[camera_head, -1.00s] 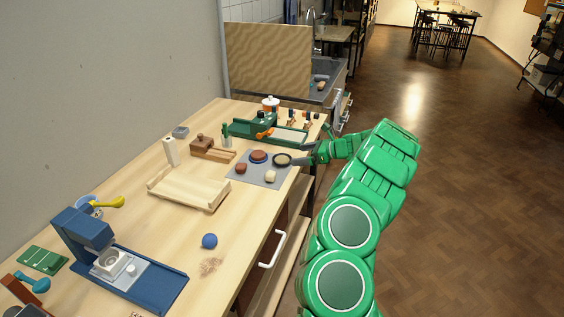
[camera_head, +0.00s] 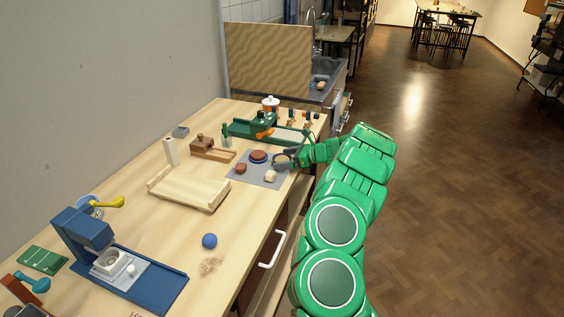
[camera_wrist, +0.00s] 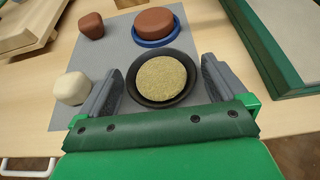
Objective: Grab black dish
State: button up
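The black dish (camera_wrist: 162,102) is round and holds a speckled tan disc (camera_wrist: 162,78). It rests on a grey mat (camera_wrist: 110,58). In the wrist view my gripper (camera_wrist: 160,66) is open, with one finger on each side of the dish. The right finger is close to the rim; whether it touches I cannot tell. In the head view my gripper (camera_head: 285,159) is at the right edge of the mat and partly covers the dish (camera_head: 281,160).
On the mat are a blue dish (camera_wrist: 155,41) with a red-brown disc, a brown lump (camera_wrist: 91,26) and a cream lump (camera_wrist: 73,88). A green-framed tray (camera_wrist: 262,60) lies to the right in the wrist view. A wooden tray (camera_head: 188,190) stands left of the mat.

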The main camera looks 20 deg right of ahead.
aim_at(286, 160)
jog(key=c, duration=0.9)
jog(key=shift+r, duration=0.1)
jog(key=shift+r, duration=0.55)
notch_tip(286, 160, up, 2)
jog(key=shift+r, duration=0.2)
jog(key=s+a+r, duration=0.1)
jog(key=s+r, duration=0.2)
jog(key=s, duration=0.1)
jog(key=s+a+r, duration=0.2)
jog(key=s+r, duration=0.1)
jog(key=s, duration=0.2)
jog(key=s+a+r, duration=0.1)
jog(key=s+r, duration=0.2)
jog(key=s, duration=0.1)
jog(key=shift+s+a+r, duration=0.15)
jog(key=shift+r, duration=0.05)
